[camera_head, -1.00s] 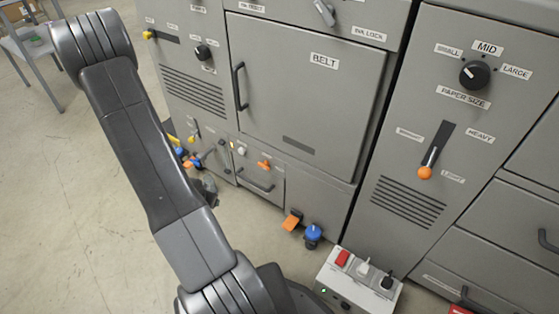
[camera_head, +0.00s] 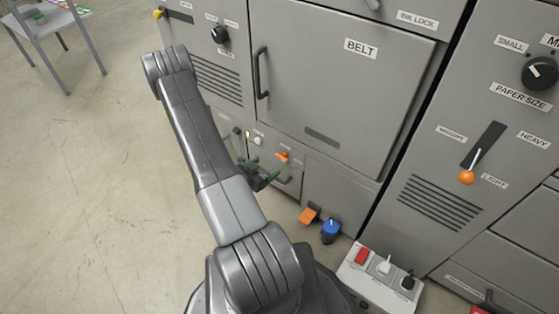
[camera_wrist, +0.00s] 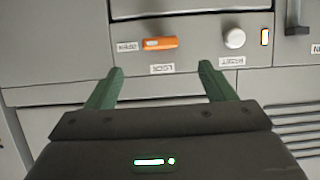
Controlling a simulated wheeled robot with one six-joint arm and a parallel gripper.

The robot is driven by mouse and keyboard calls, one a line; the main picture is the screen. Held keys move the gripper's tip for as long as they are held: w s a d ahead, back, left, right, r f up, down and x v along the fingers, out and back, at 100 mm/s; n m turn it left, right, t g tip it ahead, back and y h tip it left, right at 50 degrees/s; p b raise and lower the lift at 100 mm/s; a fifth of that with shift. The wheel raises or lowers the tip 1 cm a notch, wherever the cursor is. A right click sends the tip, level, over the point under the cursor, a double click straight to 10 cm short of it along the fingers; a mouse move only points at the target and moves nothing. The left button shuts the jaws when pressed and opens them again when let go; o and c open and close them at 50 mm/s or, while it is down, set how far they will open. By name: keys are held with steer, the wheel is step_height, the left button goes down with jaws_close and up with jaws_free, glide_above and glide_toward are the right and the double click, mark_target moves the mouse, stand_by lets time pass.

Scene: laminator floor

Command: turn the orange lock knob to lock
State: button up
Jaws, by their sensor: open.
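The orange lock knob (camera_head: 283,156) is on the low panel under the BELT door. In the wrist view the orange knob (camera_wrist: 160,43) lies lengthwise between an OPEN label at its left and a LOCK label below it; this view shows the labels upside down. My gripper (camera_wrist: 160,78) is open, its two green fingers apart and empty. The fingertips show on either side of and below the knob in the wrist picture, and I see no contact. In the head view my gripper (camera_head: 262,178) is low, just left of and below the knob.
A white RESET button (camera_wrist: 234,38) sits beside the knob. The BELT door (camera_head: 345,80) is above. An orange pedal (camera_head: 308,215), a blue-topped part (camera_head: 331,230) and a power strip (camera_head: 381,275) are low at the right. Open floor (camera_head: 90,180) lies to the left.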

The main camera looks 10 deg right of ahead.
mark_target(281, 158)
steer(key=b+x, duration=0.1)
steer(key=x, duration=0.8)
steer(key=shift+w+d+f+b, duration=0.15)
steer(key=shift+b, duration=0.2)
steer(key=shift+c, duration=0.5)
steer(key=c, duration=0.9)
